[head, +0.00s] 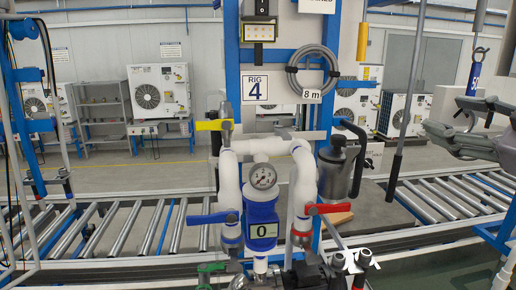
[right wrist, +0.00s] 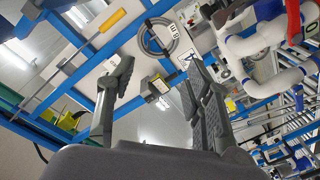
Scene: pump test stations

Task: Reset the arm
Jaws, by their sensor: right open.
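My right gripper (head: 452,116) is at the right side of the head view, its grey fingers apart and pointing left. It is open and empty, clear of the pump rig. In the right wrist view its two fingers (right wrist: 160,68) frame an empty gap, with the rig behind them tilted in the picture. My left gripper and left arm do not show in either view.
The rig 4 station has white pipes (head: 230,180), a pressure gauge (head: 263,177), a blue valve lever (head: 212,218) and a red one (head: 330,209). A grey jug (head: 337,170) stands right of them. A coiled hose (head: 313,72) hangs above. Roller conveyors (head: 125,228) run behind.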

